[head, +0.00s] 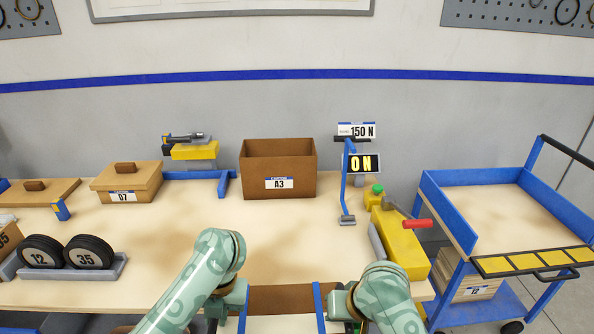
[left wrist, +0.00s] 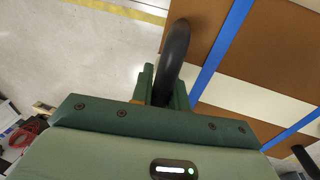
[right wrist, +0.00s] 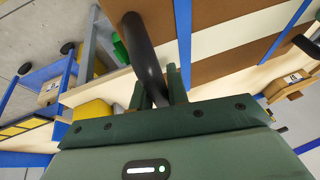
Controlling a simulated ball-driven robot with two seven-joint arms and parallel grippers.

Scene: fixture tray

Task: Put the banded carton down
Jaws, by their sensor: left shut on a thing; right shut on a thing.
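The banded carton (head: 283,298) is brown with blue bands and a white strip, at the bottom middle of the head view, by the bench's near edge. It also shows in the left wrist view (left wrist: 262,65) and the right wrist view (right wrist: 228,65). My left gripper (head: 238,300) is shut on a black handle (left wrist: 176,50) on its left side. My right gripper (head: 345,303) is shut on the black handle (right wrist: 143,55) on its right side. The carton's underside is hidden; I cannot tell whether it touches anything.
The bench (head: 290,235) has a clear middle. An open brown box A3 (head: 278,170) stands at the back. A blue stand (head: 347,185) and a yellow tool (head: 400,245) are to the right, wheels (head: 89,252) to the left. A blue cart (head: 450,215) stands at far right.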

